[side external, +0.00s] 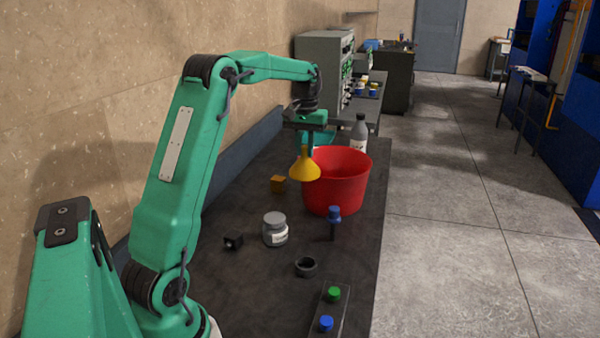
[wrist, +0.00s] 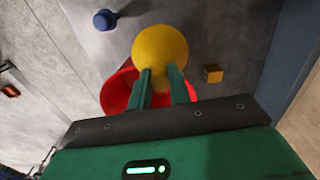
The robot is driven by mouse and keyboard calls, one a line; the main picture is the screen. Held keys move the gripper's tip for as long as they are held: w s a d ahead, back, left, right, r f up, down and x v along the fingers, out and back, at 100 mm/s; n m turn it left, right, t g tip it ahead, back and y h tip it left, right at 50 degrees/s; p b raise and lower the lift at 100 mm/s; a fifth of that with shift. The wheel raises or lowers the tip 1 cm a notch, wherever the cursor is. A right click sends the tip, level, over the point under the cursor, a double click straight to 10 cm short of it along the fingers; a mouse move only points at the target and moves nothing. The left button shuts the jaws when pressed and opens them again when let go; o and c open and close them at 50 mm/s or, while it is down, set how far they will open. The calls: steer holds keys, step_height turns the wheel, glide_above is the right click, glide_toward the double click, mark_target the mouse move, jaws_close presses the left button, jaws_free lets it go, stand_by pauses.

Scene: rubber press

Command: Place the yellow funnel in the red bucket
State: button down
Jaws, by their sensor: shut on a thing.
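The yellow funnel (side external: 305,168) hangs wide end down below my gripper (side external: 308,143) in the side external view. My gripper is shut on the funnel's narrow upper part. The red bucket (side external: 337,190) stands on the dark bench, behind and to the right of the funnel, which overlaps its left edge in this view. In the wrist view the funnel (wrist: 160,52) sits at the tips of my gripper (wrist: 162,85) and partly covers the red bucket (wrist: 118,88). I cannot tell whether the funnel is above the opening or beside it.
On the dark bench (side external: 350,268), a yellow-orange block (side external: 278,184), a grey jar (side external: 275,230), a blue-topped piece (side external: 334,220) and a dark ring (side external: 306,266) lie around the bucket. A grey bottle (side external: 360,133) stands behind it. A button panel (side external: 331,311) is at the front.

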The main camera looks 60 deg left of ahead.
steer(key=w+a+f, duration=0.1)
steer(key=w+a, duration=0.4)
steer(key=w, duration=0.4)
steer(key=shift+w, duration=0.25)
stand_by(0.5)
steer(key=shift+w+a+f, duration=0.1)
steer(key=shift+a+f, duration=0.05)
step_height(320, 180, down, 7)
stand_by(0.6)
steer(key=shift+f, duration=3.85)
